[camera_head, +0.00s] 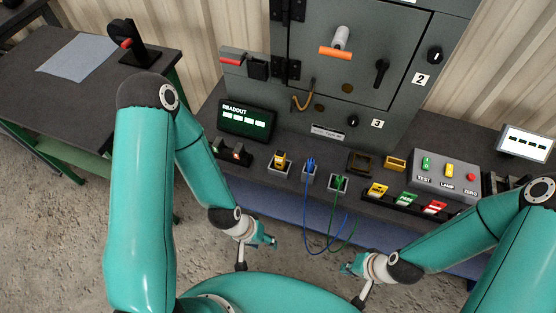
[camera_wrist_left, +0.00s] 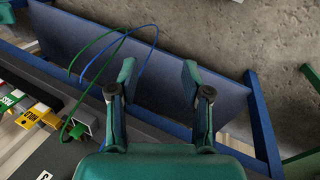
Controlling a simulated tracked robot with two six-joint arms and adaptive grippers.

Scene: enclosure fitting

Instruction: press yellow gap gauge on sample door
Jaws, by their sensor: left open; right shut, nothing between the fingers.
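The grey sample door (camera_head: 350,65) is on the cabinet at the back, closed, with an orange-ended handle (camera_head: 336,52) and a black lever. A small yellow and black piece (camera_head: 280,159) stands in a holder on the bench and looks like the gap gauge. Another yellow block (camera_head: 395,163) lies further right; I cannot tell for certain which is the gauge. My left gripper (camera_head: 268,242) is open and empty in front of the bench, also seen in the left wrist view (camera_wrist_left: 158,82). My right gripper (camera_head: 348,268) is shut and empty, low in front of the bench.
Blue (camera_head: 310,164) and green (camera_head: 338,183) plugs with hanging cables stand mid-bench. Yellow, green and red tags (camera_head: 407,198) sit in a rack before a button box (camera_head: 445,175). A readout screen (camera_head: 246,120) stands left. A side table (camera_head: 60,88) holds a grey cloth.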

